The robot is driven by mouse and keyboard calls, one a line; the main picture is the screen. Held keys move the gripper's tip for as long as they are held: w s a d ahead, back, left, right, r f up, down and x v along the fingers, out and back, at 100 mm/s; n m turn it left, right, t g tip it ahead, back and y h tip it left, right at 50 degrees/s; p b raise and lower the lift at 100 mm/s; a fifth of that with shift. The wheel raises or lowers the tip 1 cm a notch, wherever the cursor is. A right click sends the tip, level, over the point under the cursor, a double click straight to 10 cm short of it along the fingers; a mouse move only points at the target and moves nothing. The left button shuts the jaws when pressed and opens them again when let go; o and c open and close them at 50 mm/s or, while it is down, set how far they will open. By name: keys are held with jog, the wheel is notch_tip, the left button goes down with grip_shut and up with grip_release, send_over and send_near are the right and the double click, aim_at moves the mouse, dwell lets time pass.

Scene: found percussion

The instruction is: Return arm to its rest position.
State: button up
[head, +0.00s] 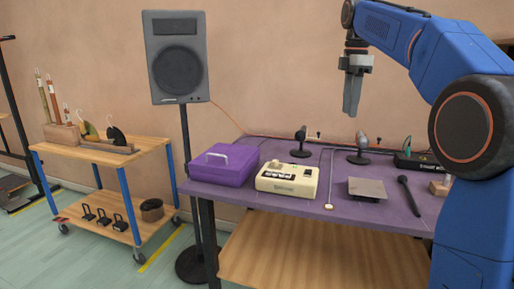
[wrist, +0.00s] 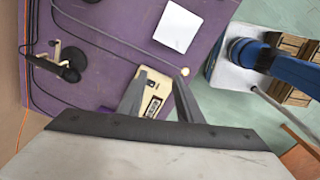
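My gripper (head: 351,105) hangs at the end of my blue arm, high above the back of the purple table (head: 232,193), fingers pointing down. In the wrist view my gripper (wrist: 160,79) has its two fingers spread apart. Nothing is held between them. Behind the gap, a cream box with a dark panel (wrist: 152,103) shows on the table well below, partly hidden by the fingers. The same cream box (head: 288,179) stands at the table's left middle in the head view.
On the table are a purple case (head: 224,164), two microphones on stands (head: 301,143) (head: 361,147), a grey plate (head: 367,188) and a black handheld microphone (head: 408,195). A tall speaker (head: 178,58) stands left of the table. A wooden cart (head: 100,150) is farther left. Air around the gripper is clear.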

jog(key=s+f+m+t, duration=0.2)
jog(key=s+f+m, duration=0.7)
jog(key=s+f, duration=0.7)
jog(key=s+f+m+t, duration=0.2)
jog(key=s+f+m, duration=0.7)
jog(key=s+f, duration=0.8)
jog(key=s+d, duration=0.1)
jog(key=s, duration=0.4)
jog(key=shift+f+t, duration=0.3)
